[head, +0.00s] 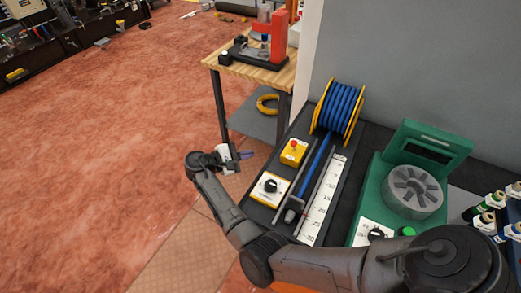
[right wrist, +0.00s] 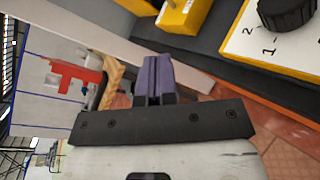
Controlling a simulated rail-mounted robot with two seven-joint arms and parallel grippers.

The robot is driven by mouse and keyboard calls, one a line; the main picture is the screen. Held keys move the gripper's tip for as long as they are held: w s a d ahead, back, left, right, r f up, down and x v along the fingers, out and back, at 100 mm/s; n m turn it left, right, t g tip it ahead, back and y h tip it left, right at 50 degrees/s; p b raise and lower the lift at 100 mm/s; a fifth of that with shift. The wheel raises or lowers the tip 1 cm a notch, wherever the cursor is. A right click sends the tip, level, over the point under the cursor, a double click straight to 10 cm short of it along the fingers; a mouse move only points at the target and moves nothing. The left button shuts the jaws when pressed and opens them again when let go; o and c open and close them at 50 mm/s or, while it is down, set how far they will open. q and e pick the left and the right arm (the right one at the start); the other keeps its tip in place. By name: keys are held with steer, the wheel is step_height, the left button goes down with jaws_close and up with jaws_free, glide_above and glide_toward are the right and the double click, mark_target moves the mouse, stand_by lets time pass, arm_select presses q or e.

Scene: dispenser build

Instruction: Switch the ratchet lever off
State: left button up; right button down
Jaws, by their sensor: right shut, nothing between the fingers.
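My right gripper (head: 246,155) is left of the dark dispenser bench, near its left edge, with its purple fingers pointing right. In the right wrist view its fingers (right wrist: 157,76) are together and empty. On the bench, a black rotary knob (head: 270,186) sits on a yellow-edged white panel, close to the gripper but apart from it; it shows in part in the right wrist view (right wrist: 285,14). A yellow box with a red button (head: 293,152) stands behind it. I cannot tell which part is the ratchet lever. My left gripper is not in view.
A reel of blue hose (head: 340,108) stands at the bench's back, beside a white ruler strip (head: 322,203). A green machine (head: 375,190) is to the right. A wooden table (head: 262,72) carries a red press (head: 279,38). Open red floor (head: 110,130) lies left.

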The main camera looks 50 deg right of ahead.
steer(key=x, duration=0.9)
steer(key=shift+s+d, duration=0.1)
steer(key=shift+s+d+r, duration=0.2)
steer(key=shift+s+r, duration=0.1)
steer(key=shift+s, duration=0.15)
steer(key=shift+s+d+r, duration=0.2)
steer(key=shift+s+r, duration=0.05)
steer(key=shift+s, duration=0.15)
steer(key=shift+s+d+r, duration=0.2)
steer(key=shift+s+d, duration=0.05)
steer(key=shift+s, duration=0.2)
steer(key=shift+s+d+r, duration=0.1)
steer(key=shift+s+d, duration=0.05)
